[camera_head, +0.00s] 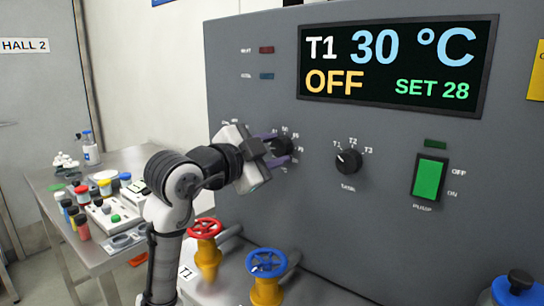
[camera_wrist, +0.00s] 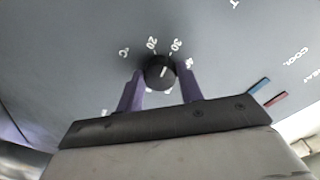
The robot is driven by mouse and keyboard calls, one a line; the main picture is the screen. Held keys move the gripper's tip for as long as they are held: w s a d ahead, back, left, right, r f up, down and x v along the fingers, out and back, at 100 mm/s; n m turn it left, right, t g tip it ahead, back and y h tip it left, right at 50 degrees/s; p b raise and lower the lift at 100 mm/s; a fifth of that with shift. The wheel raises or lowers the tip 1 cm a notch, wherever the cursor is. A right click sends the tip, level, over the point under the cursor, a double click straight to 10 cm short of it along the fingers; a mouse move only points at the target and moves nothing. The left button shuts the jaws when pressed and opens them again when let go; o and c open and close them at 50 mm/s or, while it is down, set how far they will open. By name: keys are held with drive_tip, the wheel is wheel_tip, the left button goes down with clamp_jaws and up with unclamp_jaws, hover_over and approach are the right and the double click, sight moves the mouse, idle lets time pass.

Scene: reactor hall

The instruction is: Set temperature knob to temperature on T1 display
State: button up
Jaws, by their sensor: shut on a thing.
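The black temperature knob (camera_wrist: 160,73) sits between the two purple fingers of my gripper (camera_wrist: 162,88) in the wrist view, and the fingers are shut on it. Its white pointer lies near the 30 mark, on the side toward 20; the exact reading is hard to tell. In the head view my gripper (camera_head: 277,151) reaches the knob (camera_head: 283,146) on the grey panel and hides part of its scale. The T1 display (camera_head: 398,66) reads T1 30 °C, OFF, SET 28.
A task knob (camera_head: 348,162) marked T1, T2, T3 is right of my gripper. A green pump switch (camera_head: 429,179) is further right. A red valve wheel (camera_head: 205,228) and a blue one (camera_head: 267,263) stand below. A side table (camera_head: 140,163) with several bottles is at left.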

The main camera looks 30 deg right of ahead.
drive_tip(key=shift+m, duration=0.6)
drive_tip(key=o, duration=1)
drive_tip(key=b+v, duration=0.3)
drive_tip(key=v, duration=1.1)
drive_tip(key=shift+s+r, duration=0.1)
